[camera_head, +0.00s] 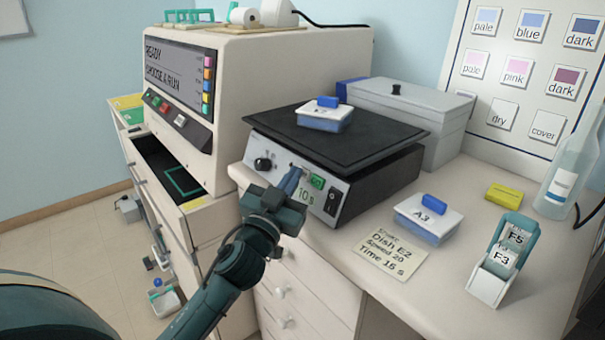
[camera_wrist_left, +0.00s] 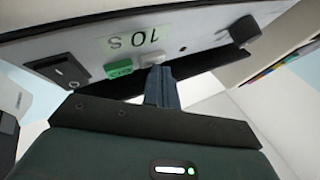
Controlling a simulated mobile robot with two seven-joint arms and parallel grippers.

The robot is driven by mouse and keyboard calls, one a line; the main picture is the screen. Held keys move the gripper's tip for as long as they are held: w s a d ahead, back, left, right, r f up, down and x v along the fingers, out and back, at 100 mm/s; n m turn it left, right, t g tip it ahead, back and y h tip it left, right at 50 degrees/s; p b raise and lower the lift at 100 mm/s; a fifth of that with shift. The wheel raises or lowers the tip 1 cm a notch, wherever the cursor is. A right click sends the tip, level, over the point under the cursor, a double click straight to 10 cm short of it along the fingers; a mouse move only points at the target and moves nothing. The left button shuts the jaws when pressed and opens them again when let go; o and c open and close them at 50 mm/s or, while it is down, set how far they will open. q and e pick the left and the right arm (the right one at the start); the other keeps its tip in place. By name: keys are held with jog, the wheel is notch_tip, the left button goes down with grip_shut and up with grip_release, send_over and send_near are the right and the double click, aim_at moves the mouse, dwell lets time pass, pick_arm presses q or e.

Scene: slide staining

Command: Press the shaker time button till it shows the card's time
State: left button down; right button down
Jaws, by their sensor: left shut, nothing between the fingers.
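The shaker (camera_head: 345,140) stands on the bench with a dish on its black platform. Its front display (camera_head: 305,194) reads 10 s; it shows upside down in the left wrist view (camera_wrist_left: 133,40). A green button (camera_head: 316,181) and a small pale button (camera_wrist_left: 153,59) sit by the display. My left gripper (camera_head: 292,178) is shut and empty, fingertips at the panel by the pale button; I cannot tell if they touch it. The card (camera_head: 388,254) on the bench reads Shake, Dish E2, Speed 20 and a time that looks like 15 s. My right gripper is out of view.
A black knob (camera_head: 263,164) and a rocker switch (camera_head: 333,201) flank the panel's controls. A dish marked A3 (camera_head: 427,220), a slide holder (camera_head: 500,262), a yellow block (camera_head: 503,196) and a bottle (camera_head: 568,175) stand to the right. A large machine (camera_head: 245,85) stands at left.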

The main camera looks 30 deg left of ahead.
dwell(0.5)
pick_arm(q)
jog(key=shift+s+a+r+p, duration=0.25)
jog(key=shift+s+p, duration=0.1)
jog(key=shift+s, duration=0.2)
jog(key=shift+s, duration=0.1)
jog(key=s, duration=0.1)
jog(key=s+a+r+p, duration=0.1)
jog(key=s+p, duration=0.1)
jog(key=s, duration=0.1)
jog(key=shift+a+r, duration=0.35)
jog(key=shift+r, duration=0.05)
dwell(0.5)
